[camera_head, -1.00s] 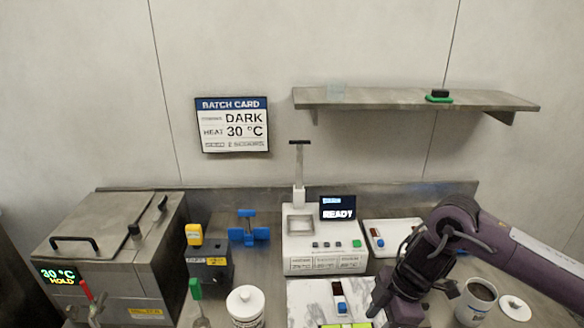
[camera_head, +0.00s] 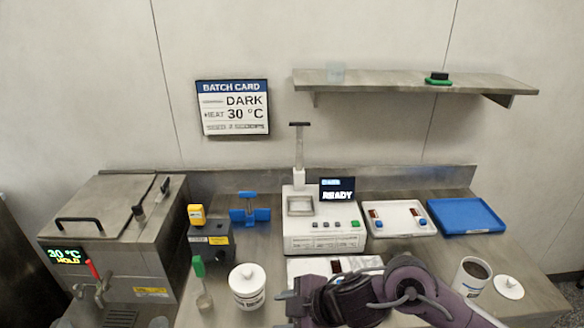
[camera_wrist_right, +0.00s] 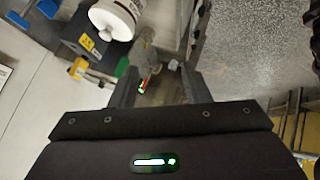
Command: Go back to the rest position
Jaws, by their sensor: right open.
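My right arm, purple and black, reaches in from the lower right in the head view. Its gripper (camera_head: 284,309) points left, low over the front of the bench beside the white lidded jar (camera_head: 247,287). In the right wrist view the two dark fingers of the same gripper (camera_wrist_right: 158,88) stand apart with nothing held between them. The jar also shows in the wrist view (camera_wrist_right: 117,17), beyond the fingers. My left gripper is not in view.
A white machine (camera_head: 325,243) reading READY stands mid-bench. A white tray (camera_head: 387,230) and blue tray (camera_head: 466,216) lie right of it. A dark-filled cup (camera_head: 472,276) and lid (camera_head: 508,287) are at right. A steel tank (camera_head: 105,225) stands left.

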